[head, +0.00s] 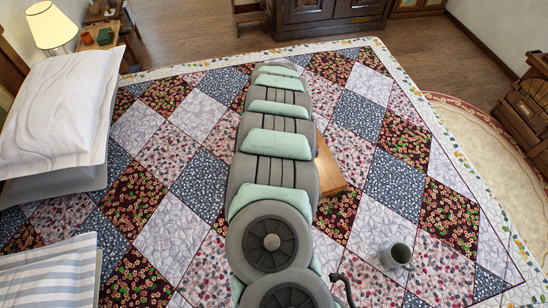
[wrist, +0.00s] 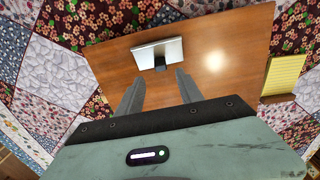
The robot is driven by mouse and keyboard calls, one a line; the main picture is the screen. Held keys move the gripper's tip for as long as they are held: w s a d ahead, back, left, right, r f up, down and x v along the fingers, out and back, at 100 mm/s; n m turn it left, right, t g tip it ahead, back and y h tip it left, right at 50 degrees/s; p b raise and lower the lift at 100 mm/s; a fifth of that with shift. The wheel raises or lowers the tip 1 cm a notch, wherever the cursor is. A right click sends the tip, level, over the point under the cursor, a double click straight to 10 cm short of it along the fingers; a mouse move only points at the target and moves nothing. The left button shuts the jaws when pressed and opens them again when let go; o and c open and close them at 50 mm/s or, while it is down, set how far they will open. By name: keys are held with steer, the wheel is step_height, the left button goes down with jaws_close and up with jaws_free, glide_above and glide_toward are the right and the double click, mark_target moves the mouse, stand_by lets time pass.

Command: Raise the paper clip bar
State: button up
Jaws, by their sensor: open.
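A brown wooden board (wrist: 215,70) lies on the patchwork quilt. In the wrist view it carries a silver rectangular clip plate (wrist: 157,50) with a small dark tab (wrist: 160,68) on its near side. I take this plate and tab to be the paper clip bar. My gripper (wrist: 161,73) is open, one finger on each side of the dark tab, with the silver plate just beyond the fingertips. I cannot tell whether the fingers touch it. In the head view the board's right edge (head: 328,168) shows beside my arm; my gripper and the clip are hidden there.
A yellow slatted or lined item (wrist: 283,76) is at the board's right edge in the wrist view. A grey mug (head: 397,257) stands on the quilt (head: 395,185) at the lower right. Pillows (head: 60,105) and a lit lamp (head: 52,26) are at the left.

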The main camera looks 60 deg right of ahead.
step_height(320, 180, down, 5)
steer(key=shift+s+p, duration=0.1)
steer(key=shift+p, duration=0.3)
steer(key=shift+f, duration=1)
steer(key=shift+c, duration=0.4)
jaws_close()
